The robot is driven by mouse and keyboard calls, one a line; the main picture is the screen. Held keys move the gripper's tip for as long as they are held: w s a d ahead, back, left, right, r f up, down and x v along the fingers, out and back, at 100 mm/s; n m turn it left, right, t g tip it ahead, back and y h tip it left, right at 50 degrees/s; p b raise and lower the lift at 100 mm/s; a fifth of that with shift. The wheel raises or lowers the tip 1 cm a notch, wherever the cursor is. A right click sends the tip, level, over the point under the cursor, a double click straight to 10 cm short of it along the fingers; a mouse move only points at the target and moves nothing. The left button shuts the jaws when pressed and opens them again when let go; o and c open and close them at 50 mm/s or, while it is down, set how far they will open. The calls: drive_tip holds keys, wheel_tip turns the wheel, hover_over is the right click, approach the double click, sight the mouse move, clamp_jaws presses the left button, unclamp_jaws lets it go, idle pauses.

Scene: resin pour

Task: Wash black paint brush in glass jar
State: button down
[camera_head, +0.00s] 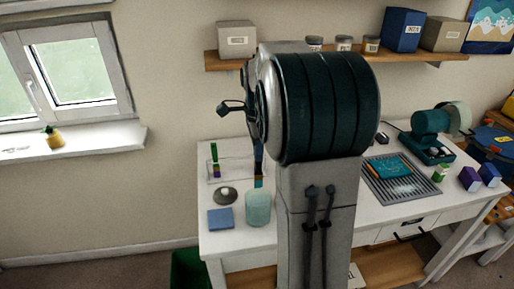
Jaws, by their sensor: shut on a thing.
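The glass jar (258,209), pale and greenish, stands upright near the table's front left edge. My gripper (222,108) shows as small dark linkages pointing left, well above the table and up and left of the jar. Its jaws are shut, but what they hold is too small or hidden to make out. The rest of my arm covers the middle of the view. I cannot pick out the black paint brush. A clear stand (229,181) behind the jar has a green and purple upright piece at its left. A dark blue and orange upright piece is behind the jar.
A round grey lidlike item (226,196) and a blue sponge-like block (220,218) lie left of the jar. A shelf (215,61) with boxes hangs above.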

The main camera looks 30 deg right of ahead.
sight(258, 179)
drive_tip(key=shift+f+b, duration=3.95)
drive_tip(key=shift+f, duration=2.2)
